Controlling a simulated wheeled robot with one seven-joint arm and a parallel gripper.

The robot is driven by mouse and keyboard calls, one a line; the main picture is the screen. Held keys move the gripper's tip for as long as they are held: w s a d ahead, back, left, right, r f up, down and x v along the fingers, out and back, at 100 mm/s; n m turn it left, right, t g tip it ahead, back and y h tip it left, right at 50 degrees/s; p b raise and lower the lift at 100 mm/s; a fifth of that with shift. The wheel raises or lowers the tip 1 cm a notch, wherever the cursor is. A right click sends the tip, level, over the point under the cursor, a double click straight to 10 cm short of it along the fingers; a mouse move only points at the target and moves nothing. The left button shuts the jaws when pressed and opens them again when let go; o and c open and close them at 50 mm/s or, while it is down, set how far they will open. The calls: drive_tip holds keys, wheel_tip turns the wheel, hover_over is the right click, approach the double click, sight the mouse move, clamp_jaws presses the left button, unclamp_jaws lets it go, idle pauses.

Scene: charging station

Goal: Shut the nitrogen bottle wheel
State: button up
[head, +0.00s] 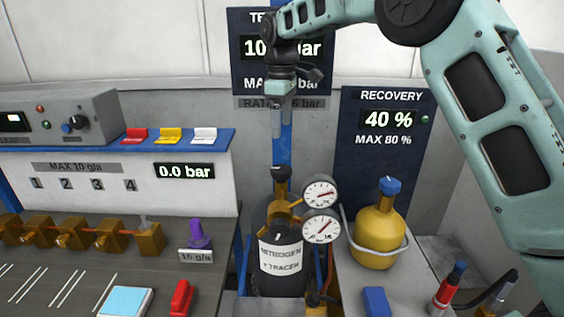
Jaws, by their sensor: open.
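The nitrogen bottle (284,280) stands in the middle, dark, with a white label reading "NITROGEN + TRACER". A brass valve sits on its top, with a dark wheel (287,172) above it. Two round white gauges (320,194) are fixed to the right of the valve. My gripper (277,128) points down above the wheel, clear of it, with a visible gap. It is open and empty. Its fingers overlap the blue post behind, so their exact spacing is hard to see.
A yellow recovery cylinder (378,232) with a blue cap stands right of the bottle. A bench (60,262) with brass valves, a purple weight-like object (198,234) and a red item (181,298) is at left. My arm fills the upper right.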

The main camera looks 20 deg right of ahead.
sight(282, 168)
wheel_tip(282, 168, down, 13)
drive_tip(key=p, duration=0.2)
drive_tip(key=shift+s+r+p, duration=0.1)
drive_tip(key=shift+r+p, duration=0.1)
drive_tip(key=shift+p, duration=0.2)
drive_tip(key=c, duration=1)
